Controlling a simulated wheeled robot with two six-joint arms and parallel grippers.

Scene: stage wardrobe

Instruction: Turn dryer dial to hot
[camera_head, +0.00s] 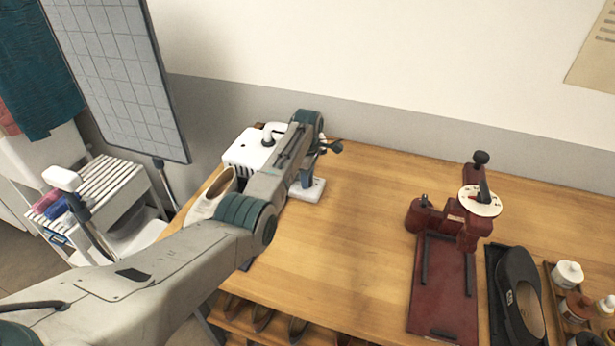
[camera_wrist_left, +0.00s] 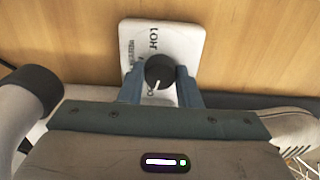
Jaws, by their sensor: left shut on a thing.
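The dryer dial is a round black knob (camera_wrist_left: 160,71) with a white pointer line, set on a white plate (camera_wrist_left: 181,40) marked HOT at its far side. The pointer line aims toward the near side, away from the HOT mark; the near lettering is partly covered. My left gripper (camera_wrist_left: 160,84) has its blue fingers on both sides of the knob and is shut on it. In the head view the white plate (camera_head: 314,191) lies on the table, and my left gripper (camera_head: 303,182) reaches down over it, hiding the knob. My right gripper is out of view.
A white vented box (camera_head: 245,152) and a pale shoe (camera_head: 208,201) stand beside my left arm. A red machine (camera_head: 443,290) with a white disc, a black shoe (camera_head: 520,290) and small bottles (camera_head: 567,273) stand at the right. The middle of the wooden table (camera_head: 350,240) is clear.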

